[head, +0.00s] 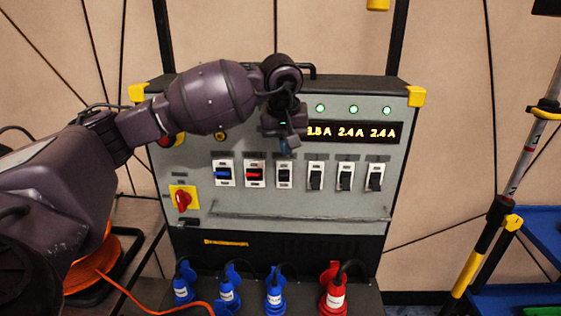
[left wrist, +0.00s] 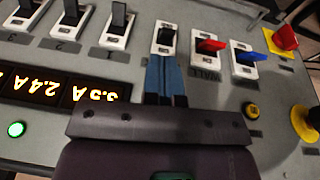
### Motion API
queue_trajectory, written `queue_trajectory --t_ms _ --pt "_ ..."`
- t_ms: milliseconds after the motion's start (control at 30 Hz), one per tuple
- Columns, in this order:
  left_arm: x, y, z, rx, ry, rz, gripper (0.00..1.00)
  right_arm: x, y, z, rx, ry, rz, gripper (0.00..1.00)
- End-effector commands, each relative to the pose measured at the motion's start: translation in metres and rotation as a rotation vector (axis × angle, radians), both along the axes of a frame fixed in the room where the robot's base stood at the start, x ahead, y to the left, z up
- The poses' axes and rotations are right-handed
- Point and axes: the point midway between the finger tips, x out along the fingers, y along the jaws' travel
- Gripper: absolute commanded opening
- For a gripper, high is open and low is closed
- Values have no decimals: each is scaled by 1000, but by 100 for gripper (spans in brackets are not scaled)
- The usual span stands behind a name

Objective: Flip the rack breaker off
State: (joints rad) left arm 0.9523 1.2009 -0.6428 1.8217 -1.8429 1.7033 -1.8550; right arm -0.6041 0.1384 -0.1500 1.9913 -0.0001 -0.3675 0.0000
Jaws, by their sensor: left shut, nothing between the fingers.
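A grey power panel (head: 240,200) carries a row of breakers. The blue (head: 223,173) and red (head: 254,174) ones are at the left, then a black-lever breaker (head: 284,175), then three more black ones. In the left wrist view the same black-lever breaker (left wrist: 165,37) stands beside the red one (left wrist: 208,46), whose label reads WALL. I cannot read a rack label; my gripper covers the panel by the black-lever breaker. My left gripper (head: 289,147) is shut and empty, its blue fingertips (left wrist: 164,62) right at that breaker's edge. I cannot tell whether they touch. My right gripper is out of view.
An amber current display (head: 350,132) and green lamps (head: 353,109) are above the breakers. A red rotary switch (head: 183,200) is at lower left. A thin rail (head: 300,217) runs below. Blue and red plugs (head: 333,295) stand beneath. Numbered breakers (left wrist: 117,25) are close by.

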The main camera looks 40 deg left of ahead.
Motion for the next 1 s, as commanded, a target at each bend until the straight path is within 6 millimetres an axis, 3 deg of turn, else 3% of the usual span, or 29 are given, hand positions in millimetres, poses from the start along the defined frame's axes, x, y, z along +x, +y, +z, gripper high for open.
queue_trajectory --t_ms 133,533,667,1000 --pt "1 17 20 88 -16 -7 0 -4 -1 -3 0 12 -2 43" --pt "2 18 19 95 -16 -7 0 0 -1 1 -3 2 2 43" --pt "4 20 9 94 -13 -7 0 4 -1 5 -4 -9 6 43" --pt "18 28 -42 91 -13 -7 0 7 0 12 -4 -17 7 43"
